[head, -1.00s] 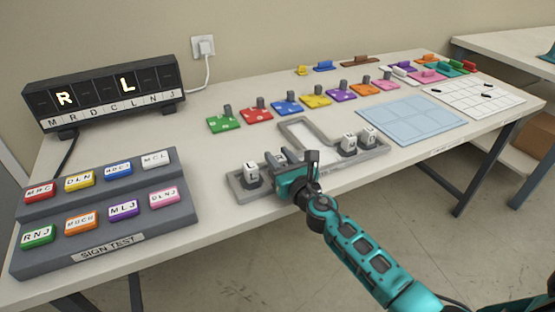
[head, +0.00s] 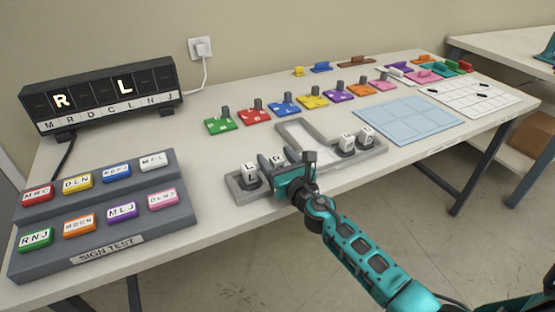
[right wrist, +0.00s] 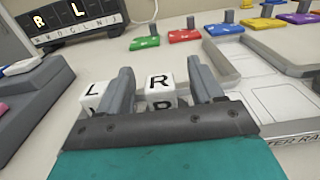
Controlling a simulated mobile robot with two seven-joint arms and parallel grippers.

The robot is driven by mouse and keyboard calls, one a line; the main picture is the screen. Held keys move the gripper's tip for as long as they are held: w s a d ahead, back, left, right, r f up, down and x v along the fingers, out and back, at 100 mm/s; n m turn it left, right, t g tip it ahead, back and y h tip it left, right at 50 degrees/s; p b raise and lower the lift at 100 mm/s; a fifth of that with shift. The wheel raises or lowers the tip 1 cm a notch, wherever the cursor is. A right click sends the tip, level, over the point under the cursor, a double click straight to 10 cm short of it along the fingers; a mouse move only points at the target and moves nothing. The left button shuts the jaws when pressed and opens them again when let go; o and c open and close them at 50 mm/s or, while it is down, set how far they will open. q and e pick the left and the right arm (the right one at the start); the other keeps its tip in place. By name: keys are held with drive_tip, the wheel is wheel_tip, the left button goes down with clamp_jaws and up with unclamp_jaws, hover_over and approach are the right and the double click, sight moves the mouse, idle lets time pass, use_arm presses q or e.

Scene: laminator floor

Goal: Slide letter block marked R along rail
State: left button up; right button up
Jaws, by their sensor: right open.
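The white block marked R (right wrist: 160,84) sits in the grey rail (head: 240,193), in the right wrist view between the two fingers of my right gripper (right wrist: 162,85). The gripper (head: 278,163) is open around the block, with a gap showing at the right finger. In the head view the R block (head: 278,158) is partly hidden by the gripper. The L block (head: 250,172) stands just left of it in the rail and also shows in the right wrist view (right wrist: 90,92). My left gripper is not in view.
Two more letter blocks (head: 347,142) stand at the rail's right side. A black display (head: 100,92) shows R and L. A grey sign-test panel (head: 110,246) with colored buttons is at left. Colored plates and a blue mat (head: 408,122) lie behind and right.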

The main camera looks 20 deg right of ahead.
drive_tip(key=shift+s, duration=0.1)
drive_tip(key=s, duration=1.2)
drive_tip(key=shift+s+d, duration=0.3)
drive_tip(key=shift+s, duration=0.05)
